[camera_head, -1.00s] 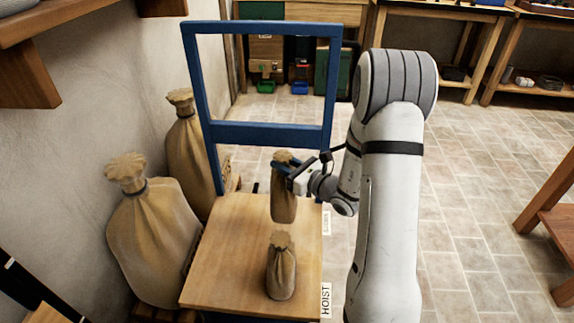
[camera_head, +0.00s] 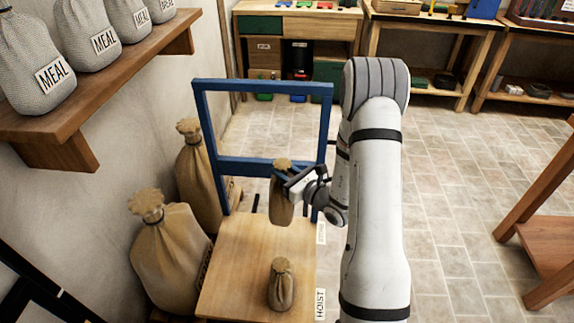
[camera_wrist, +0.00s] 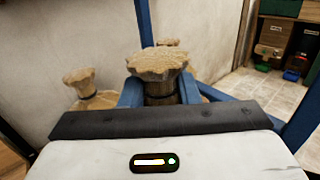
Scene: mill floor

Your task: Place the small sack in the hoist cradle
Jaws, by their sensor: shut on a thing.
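My gripper (camera_head: 286,179) is shut on a small tan sack (camera_head: 282,205) and holds it upright by its upper part. In the wrist view the held sack's frilled top (camera_wrist: 158,63) rises between the blue jaws. The held sack appears above the back right part of the hoist cradle's wooden platform (camera_head: 235,265); the exact gap is hard to tell. The cradle has a blue upright frame (camera_head: 265,86) at its back and a HOIST label at its front right. Another small tied sack (camera_head: 281,290) stands on the platform near the front right.
Two large sacks, one nearer (camera_head: 172,255) and one behind (camera_head: 195,170), stand left of the cradle by the wall. A wall shelf (camera_head: 130,75) with several MEAL sacks juts in at upper left. A wooden stand (camera_head: 548,250) is at right. Tiled floor between is clear.

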